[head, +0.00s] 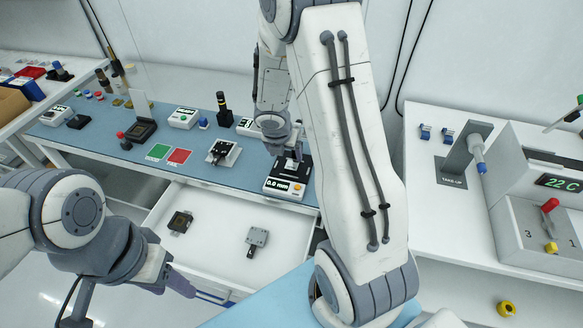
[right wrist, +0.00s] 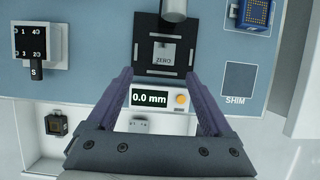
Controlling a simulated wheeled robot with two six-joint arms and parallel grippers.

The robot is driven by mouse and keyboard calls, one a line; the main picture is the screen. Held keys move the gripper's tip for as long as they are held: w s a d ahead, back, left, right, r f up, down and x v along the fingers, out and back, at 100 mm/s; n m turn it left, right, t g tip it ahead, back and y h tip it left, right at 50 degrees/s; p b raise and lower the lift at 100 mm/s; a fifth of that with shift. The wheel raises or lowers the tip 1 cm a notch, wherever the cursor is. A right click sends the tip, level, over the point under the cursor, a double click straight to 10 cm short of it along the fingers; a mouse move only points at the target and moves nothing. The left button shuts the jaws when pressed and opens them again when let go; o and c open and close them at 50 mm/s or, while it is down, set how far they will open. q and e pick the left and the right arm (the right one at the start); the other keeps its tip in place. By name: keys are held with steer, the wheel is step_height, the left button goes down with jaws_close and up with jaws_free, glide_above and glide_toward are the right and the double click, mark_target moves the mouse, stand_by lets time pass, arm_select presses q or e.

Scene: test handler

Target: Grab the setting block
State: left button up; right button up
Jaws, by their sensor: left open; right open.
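A grey square block marked ZERO (right wrist: 163,57) sits on the black plate (right wrist: 146,72) of a gauge; I take it to be the setting block. The gauge display (right wrist: 150,99) reads 0.0 mm. A grey cylinder (right wrist: 173,8) stands at the block's far edge; I cannot tell if they touch. In the head view the gauge (head: 287,187) is at the right end of the blue bench, the block hardly visible. My right gripper (right wrist: 160,78) is open and empty, its fingers left and right of the gauge. My left gripper (head: 184,284) is low at the left, in front of the drawer.
An open white drawer (head: 215,262) under the bench holds a dark socket (head: 180,222) and a grey clamp-like part (head: 257,238). A numbered fixture (right wrist: 27,42) stands left of the gauge, a SHIM pad (right wrist: 238,78) right of it. A white table (head: 430,215) stands at right.

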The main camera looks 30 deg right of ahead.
mark_target(292, 165)
steer(key=b+x, duration=0.1)
steer(key=x, duration=0.2)
steer(key=shift+f, duration=0.25)
steer(key=b+x, duration=0.1)
steer(key=x, duration=0.1)
steer(key=b+x, duration=0.1)
steer(key=x, duration=0.1)
steer(key=shift+s+d+f, duration=0.1)
steer(key=shift+s+d, duration=0.1)
steer(key=shift+d, duration=0.2)
steer(key=shift+w+d+f, duration=0.1)
steer(key=shift+w+f, duration=0.05)
steer(key=shift+f, duration=0.25)
steer(key=c, duration=1.3)
jaws_close()
steer(key=shift+r, duration=0.15)
